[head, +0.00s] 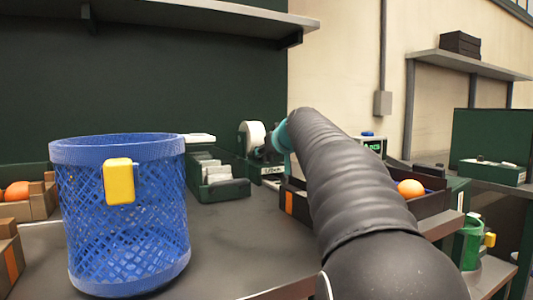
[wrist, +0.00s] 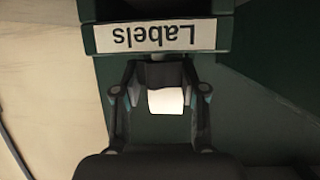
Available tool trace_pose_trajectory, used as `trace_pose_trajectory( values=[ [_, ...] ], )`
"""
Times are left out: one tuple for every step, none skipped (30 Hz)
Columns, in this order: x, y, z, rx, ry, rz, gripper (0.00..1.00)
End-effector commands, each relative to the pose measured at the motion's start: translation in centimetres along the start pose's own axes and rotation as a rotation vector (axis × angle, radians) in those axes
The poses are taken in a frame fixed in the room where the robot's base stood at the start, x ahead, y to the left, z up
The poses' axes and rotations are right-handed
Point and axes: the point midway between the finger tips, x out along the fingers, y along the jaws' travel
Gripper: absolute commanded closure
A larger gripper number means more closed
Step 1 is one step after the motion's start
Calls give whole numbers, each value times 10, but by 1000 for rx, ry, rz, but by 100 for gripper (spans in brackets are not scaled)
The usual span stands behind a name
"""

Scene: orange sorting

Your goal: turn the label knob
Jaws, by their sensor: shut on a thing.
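The label dispenser is a dark green unit with a white "Labels" plate (wrist: 155,37), upside down in the wrist view. In the head view its white roll (head: 252,135) shows left of my gripper (head: 270,145). In the wrist view my gripper (wrist: 160,72) has one finger on each side of a dark knob (wrist: 158,76) below the plate and is shut on it. A small white piece (wrist: 166,102) shows just below the knob; I cannot tell if it is a label or part of the knob. My arm hides the dispenser's right side in the head view.
A blue mesh basket (head: 120,245) with a yellow tag stands at the front left. A green box with grey-white packs (head: 217,190) sits left of the dispenser. A dark crate (head: 435,207) holding an orange (head: 410,188) lies right of my arm. The bench middle is clear.

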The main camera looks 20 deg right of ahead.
Motion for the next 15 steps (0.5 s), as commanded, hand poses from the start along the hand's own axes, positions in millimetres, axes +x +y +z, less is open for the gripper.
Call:
trace_pose_trajectory(
  values=[
    [-2, -2, -3, 6, 0, 21, 93],
    [-2, -2, -4, 12, 0, 34, 93],
    [-2, -2, -3, 19, 0, 52, 93],
    [-2, -2, -4, 25, 0, 64, 93],
    [-2, -1, -4, 30, 0, 77, 93],
    [-1, -2, -3, 37, -1, 92, 93],
    [-1, -2, -3, 41, 0, 104, 93],
    [-1, -2, -3, 46, -1, 115, 93],
    [-2, -1, -3, 51, 0, 130, 93],
    [-2, -1, -3, 56, 0, 141, 93],
    [-2, -1, -3, 60, -1, 150, 93],
    [-2, -2, -3, 65, 0, 163, 93],
    [-2, -2, -4, 69, 1, 172, 93],
    [-2, -2, -3, 73, 0, 180, 93],
    [-1, -1, -3, 78, -1, 192, 93]
  ],
)
